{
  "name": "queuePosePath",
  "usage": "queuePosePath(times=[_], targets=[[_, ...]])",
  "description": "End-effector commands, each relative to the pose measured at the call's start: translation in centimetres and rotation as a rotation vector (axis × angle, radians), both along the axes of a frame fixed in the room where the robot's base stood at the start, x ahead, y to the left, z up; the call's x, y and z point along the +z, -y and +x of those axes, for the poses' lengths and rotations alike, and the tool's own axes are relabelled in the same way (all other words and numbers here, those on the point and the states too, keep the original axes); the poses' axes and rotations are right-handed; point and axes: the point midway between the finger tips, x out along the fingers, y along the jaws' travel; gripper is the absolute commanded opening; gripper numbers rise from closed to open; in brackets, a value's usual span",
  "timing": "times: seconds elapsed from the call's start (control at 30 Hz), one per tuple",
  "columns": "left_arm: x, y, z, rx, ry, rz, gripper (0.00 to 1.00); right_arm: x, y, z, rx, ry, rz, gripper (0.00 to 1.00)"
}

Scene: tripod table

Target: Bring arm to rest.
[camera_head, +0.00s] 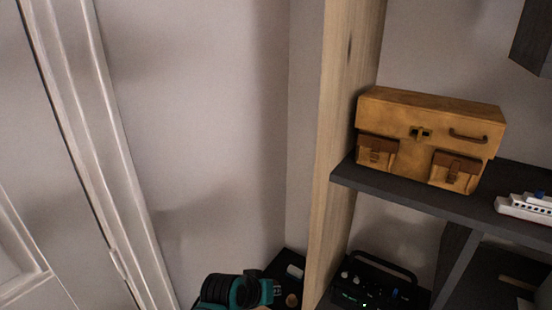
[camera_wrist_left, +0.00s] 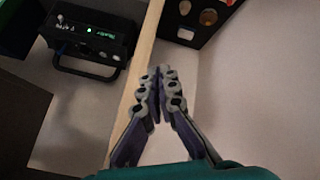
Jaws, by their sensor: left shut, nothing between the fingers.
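In the left wrist view my left gripper (camera_wrist_left: 160,82) is shut, with its grey fingertips together and nothing between them. It points past a pale wooden post (camera_wrist_left: 140,60), which shows behind the fingers. In the head view a teal and black part of my left arm shows at the bottom centre, left of the wooden post (camera_head: 340,150). The fingertips cannot be made out there. My right gripper is in neither view.
A tan case (camera_head: 425,120) and a white toy ship (camera_head: 525,206) sit on a dark shelf (camera_head: 400,189). A black device (camera_head: 370,284) with a handle and green light stands below. A white door (camera_head: 30,200) is at left, with bare wall (camera_head: 200,120) between.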

Motion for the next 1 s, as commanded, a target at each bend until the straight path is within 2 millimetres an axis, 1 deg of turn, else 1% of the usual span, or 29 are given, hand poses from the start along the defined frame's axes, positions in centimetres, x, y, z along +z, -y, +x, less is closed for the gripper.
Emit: queuePosePath(times=[0.03, 0.07, 0.1, 0.2, 0.3, 0.4, 0.5, 0.6, 1.0], targets=[[0.5, -2.3, -1.2, 0.024, 0.005, 0.03, 0.0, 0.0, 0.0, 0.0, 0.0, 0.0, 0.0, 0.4], [0.7, -3.6, -2.0, 0.036, 0.007, 0.052, 0.0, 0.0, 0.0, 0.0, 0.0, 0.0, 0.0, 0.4], [0.9, -5.4, -3.1, 0.055, 0.011, 0.081, 0.0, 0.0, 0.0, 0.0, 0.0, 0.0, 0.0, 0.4], [1.2, -9.6, -5.9, 0.096, 0.015, 0.154, 0.0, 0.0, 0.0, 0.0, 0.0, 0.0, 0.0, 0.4], [1.0, -12.9, -8.6, 0.132, 0.015, 0.218, 0.0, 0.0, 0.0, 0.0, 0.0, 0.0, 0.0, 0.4], [0.7, -15.2, -10.6, 0.159, 0.012, 0.267, 0.0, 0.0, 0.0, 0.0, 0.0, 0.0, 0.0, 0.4], [0.4, -16.5, -11.9, 0.175, 0.008, 0.298, 0.0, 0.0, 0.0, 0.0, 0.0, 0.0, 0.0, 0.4], [0.2, -17.1, -12.5, 0.181, 0.007, 0.313, 0.0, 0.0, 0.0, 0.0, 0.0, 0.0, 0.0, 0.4], [0.2, -17.2, -12.5, 0.182, 0.007, 0.315, 0.0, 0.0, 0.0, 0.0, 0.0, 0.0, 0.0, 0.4]])
